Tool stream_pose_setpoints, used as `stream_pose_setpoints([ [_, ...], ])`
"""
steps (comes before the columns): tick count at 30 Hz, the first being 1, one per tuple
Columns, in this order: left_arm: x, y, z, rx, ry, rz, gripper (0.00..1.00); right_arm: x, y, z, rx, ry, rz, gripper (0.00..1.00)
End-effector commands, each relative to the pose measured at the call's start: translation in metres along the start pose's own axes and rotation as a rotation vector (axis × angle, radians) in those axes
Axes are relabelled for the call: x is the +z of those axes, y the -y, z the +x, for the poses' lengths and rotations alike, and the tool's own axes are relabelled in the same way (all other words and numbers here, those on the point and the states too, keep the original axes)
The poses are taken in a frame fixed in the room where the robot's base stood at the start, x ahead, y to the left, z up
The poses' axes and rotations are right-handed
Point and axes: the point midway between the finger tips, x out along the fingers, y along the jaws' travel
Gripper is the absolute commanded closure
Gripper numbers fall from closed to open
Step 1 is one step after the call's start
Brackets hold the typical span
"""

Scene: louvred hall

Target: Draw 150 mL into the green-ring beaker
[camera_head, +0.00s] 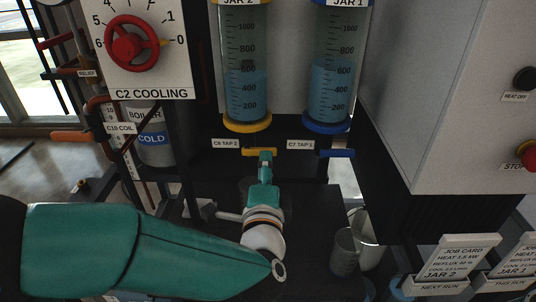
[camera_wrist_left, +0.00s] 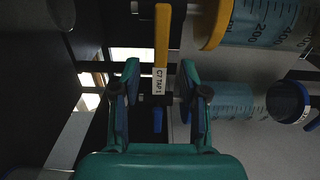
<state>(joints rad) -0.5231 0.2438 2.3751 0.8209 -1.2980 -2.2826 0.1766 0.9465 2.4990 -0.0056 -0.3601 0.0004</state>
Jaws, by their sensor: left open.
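Jar 2 (camera_head: 245,75), with yellow rims, and jar 1 (camera_head: 331,80), with blue rims, both hold bluish liquid and show printed scales. Below them are the yellow handle of C8 tap 2 (camera_head: 262,152) and the blue handle of C7 tap 1 (camera_head: 340,153). My left gripper (camera_head: 265,160) is right at the yellow handle. In the left wrist view the gripper (camera_wrist_left: 159,75) is open, with the yellow handle (camera_wrist_left: 162,35) ahead between its fingers; contact cannot be told.
Another pale vessel (camera_head: 370,252) stands behind the beaker. A grey cabinet (camera_head: 445,90) with knobs is on the right. Job cards (camera_head: 465,257) stand at bottom right, the nearer reading jar 2 above "next run". A red cooling valve wheel (camera_head: 133,42) is at upper left.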

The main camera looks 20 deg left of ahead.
Motion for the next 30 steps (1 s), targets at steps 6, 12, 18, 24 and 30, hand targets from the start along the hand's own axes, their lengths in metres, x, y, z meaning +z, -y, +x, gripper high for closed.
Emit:
stream_pose_setpoints([
  [6, 0.002, -0.002, 0.032, 0.0, 0.005, 0.0, 0.56, 0.0, -0.003, 0.009, 0.0, 0.0, 0.0, 0.39],
  [12, 0.001, 0.0, 0.043, 0.0, 0.001, 0.002, 0.56, 0.0, -0.003, 0.009, 0.0, 0.0, 0.0, 0.39],
  [18, 0.001, 0.001, 0.049, 0.001, 0.003, 0.001, 0.56, 0.0, -0.002, 0.006, 0.0, 0.0, 0.0, 0.39],
  [24, 0.002, 0.0, 0.059, 0.001, 0.002, 0.002, 0.56, 0.0, -0.001, 0.002, 0.0, 0.0, 0.0, 0.39],
  [30, 0.002, 0.0, 0.06, 0.0, 0.002, 0.001, 0.56, 0.0, -0.001, 0.002, 0.0, 0.0, 0.0, 0.39],
])
